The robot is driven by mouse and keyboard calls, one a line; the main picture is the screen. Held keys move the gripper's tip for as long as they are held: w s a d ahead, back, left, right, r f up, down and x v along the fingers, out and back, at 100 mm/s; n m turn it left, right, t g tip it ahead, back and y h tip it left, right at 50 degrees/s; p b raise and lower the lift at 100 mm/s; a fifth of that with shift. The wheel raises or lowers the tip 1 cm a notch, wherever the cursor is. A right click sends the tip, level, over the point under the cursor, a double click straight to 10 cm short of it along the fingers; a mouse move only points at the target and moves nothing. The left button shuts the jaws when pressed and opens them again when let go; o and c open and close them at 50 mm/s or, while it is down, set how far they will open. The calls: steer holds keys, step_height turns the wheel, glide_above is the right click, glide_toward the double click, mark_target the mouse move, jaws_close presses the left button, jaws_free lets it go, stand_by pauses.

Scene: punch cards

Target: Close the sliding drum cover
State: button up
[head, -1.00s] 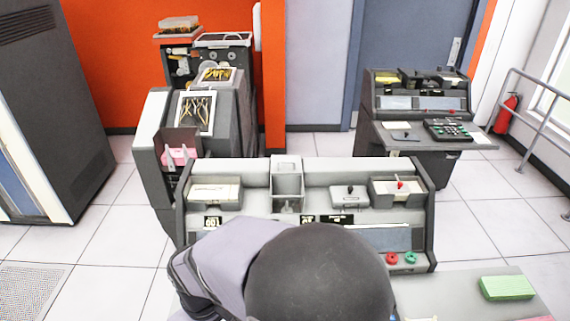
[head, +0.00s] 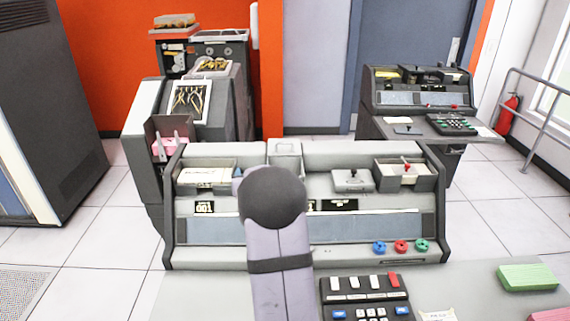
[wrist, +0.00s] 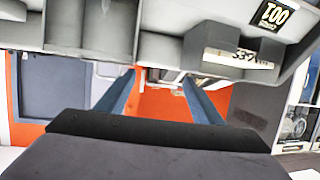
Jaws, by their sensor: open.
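The keypunch machine (head: 330,255) stands in front of me, grey with a sloped dark panel and black number displays. A grey upright housing (head: 285,148) is at its top middle, its lower part hidden by my arm. A grey block with a small dark knob (head: 352,180) is right of it. I cannot tell for certain which part is the sliding drum cover. My gripper (wrist: 158,88) is open in the wrist view, with its two blue-grey fingers apart and nothing seen between them. Grey machine parts (wrist: 160,50) show above the fingers there.
A card tray (head: 208,177) is on the machine's left and another with a red knob (head: 405,170) on its right. Blue, red and green knobs (head: 401,247) line the front. A keypad (head: 365,296) and a green card stack (head: 527,278) are nearer.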

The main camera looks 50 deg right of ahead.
mark_target(285, 147)
steer(key=s+d+r+m+t+h+b, duration=0.1)
steer(key=s+d+m+h+b, duration=0.2)
steer(key=d, duration=0.9)
steer(key=shift+n+h, duration=0.6)
steer(key=shift+h, duration=0.1)
steer(key=shift+p+x, duration=1.65)
steer(key=shift+x, duration=1.7)
steer(key=shift+w+a, duration=0.15)
steer(key=shift+w, duration=0.05)
steer(key=c, duration=1.2)
steer(key=b+v, duration=0.4)
steer(key=v, duration=0.8)
steer(key=shift+s+a+f, duration=0.1)
steer(key=shift+s+f, duration=0.05)
steer(key=shift+s, duration=0.2)
